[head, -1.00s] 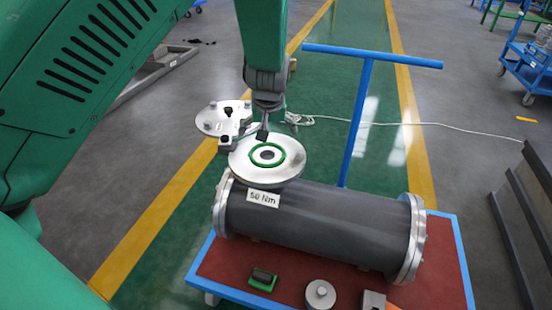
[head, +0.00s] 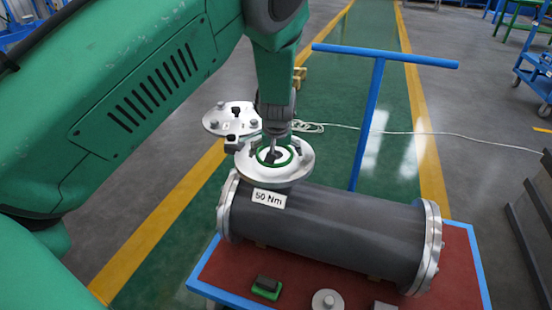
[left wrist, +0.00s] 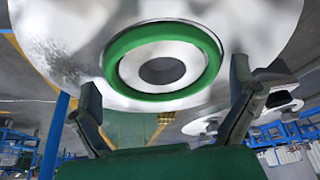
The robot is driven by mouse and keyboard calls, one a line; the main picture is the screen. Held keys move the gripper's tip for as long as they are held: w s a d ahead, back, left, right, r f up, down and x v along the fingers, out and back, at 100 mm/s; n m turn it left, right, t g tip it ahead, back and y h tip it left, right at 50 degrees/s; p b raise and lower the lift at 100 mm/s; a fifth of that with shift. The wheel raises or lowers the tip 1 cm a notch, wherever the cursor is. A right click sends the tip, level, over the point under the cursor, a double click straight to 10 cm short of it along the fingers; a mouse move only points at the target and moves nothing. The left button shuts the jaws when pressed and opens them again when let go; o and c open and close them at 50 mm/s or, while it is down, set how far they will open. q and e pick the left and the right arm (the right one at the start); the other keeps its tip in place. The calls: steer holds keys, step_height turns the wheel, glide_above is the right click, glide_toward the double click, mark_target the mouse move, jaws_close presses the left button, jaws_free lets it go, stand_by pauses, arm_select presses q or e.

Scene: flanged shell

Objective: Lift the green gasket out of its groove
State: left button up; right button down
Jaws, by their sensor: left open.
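The green gasket (head: 276,166) lies as a ring in the silver flange face (head: 304,166) at the left end of the dark grey cylinder shell (head: 325,230). In the left wrist view the gasket (left wrist: 113,62) circles a raised silver hub with a dark central hole. My left gripper (head: 271,152) is over the flange and hides part of the ring in the head view. Its fingers (left wrist: 163,76) are spread and empty, one on either side of the ring's near part in the left wrist view. I cannot tell whether they touch it. My right gripper is not in view.
The shell lies on a red-topped cart (head: 230,280) with a blue handle (head: 370,110). A "50 Nm" label (head: 268,198) is beside the flange. A silver plate (head: 222,118) with knobs is behind it. A green-and-black block (head: 266,288) and silver parts (head: 327,301) lie in front.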

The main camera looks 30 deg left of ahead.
arm_select(q)
steer(key=shift+r, duration=0.1)
steer(key=shift+c, duration=0.5)
steer(key=shift+a, duration=0.2)
steer(key=c, duration=0.9)
steer(key=shift+o, duration=0.2)
